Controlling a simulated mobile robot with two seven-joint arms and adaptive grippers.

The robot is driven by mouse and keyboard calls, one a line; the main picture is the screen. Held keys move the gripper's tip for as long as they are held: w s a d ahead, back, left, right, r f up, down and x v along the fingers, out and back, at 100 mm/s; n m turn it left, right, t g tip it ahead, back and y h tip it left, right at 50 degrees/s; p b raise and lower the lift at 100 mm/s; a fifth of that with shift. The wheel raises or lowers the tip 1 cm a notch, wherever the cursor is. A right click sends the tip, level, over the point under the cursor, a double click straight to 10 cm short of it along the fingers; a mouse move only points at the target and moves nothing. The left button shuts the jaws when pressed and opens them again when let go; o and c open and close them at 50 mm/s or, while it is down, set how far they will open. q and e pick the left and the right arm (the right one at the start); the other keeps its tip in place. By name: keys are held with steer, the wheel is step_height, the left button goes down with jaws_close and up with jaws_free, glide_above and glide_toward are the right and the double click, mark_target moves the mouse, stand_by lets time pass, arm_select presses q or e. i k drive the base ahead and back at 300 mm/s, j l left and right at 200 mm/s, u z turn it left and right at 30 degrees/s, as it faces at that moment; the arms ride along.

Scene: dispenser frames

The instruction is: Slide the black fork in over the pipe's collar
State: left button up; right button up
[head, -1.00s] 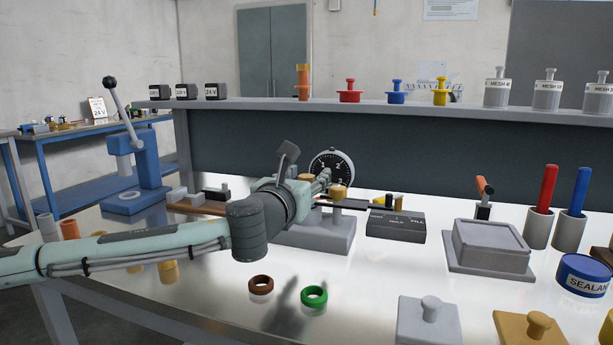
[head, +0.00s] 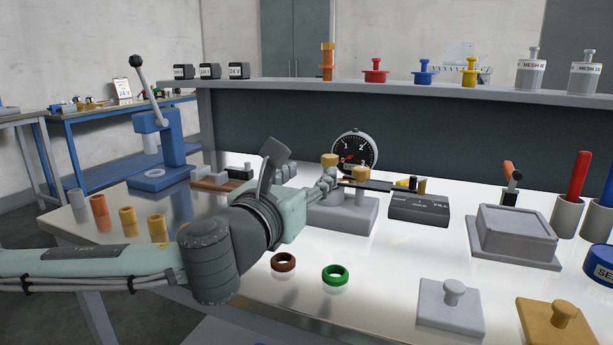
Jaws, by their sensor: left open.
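A flat black bar, which looks like the fork (head: 378,185), lies level between the gauge block and a dark dispenser box; its prongs are not clear to see. A brass-topped post, perhaps the pipe with its collar (head: 362,171), stands on the grey block (head: 345,215) at the bar's left end. A second brass top (head: 330,159) shows behind it. I cannot tell whether the bar touches the post. My left gripper (head: 328,180) is open, just left of the front post. Its wrist hides part of the block. My right gripper is not in view.
A round dial gauge (head: 355,150) stands behind the posts. The dark labelled box (head: 419,210) is to the right. Brown (head: 284,262) and green (head: 335,274) rings lie in front. A grey lidded box (head: 515,230) and a blue lever press (head: 158,150) flank the bench.

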mark_target(381, 186)
steer(key=k+j, duration=0.25)
steer(key=k, duration=0.25)
steer(key=k+j, duration=0.2)
steer(key=k, duration=0.25)
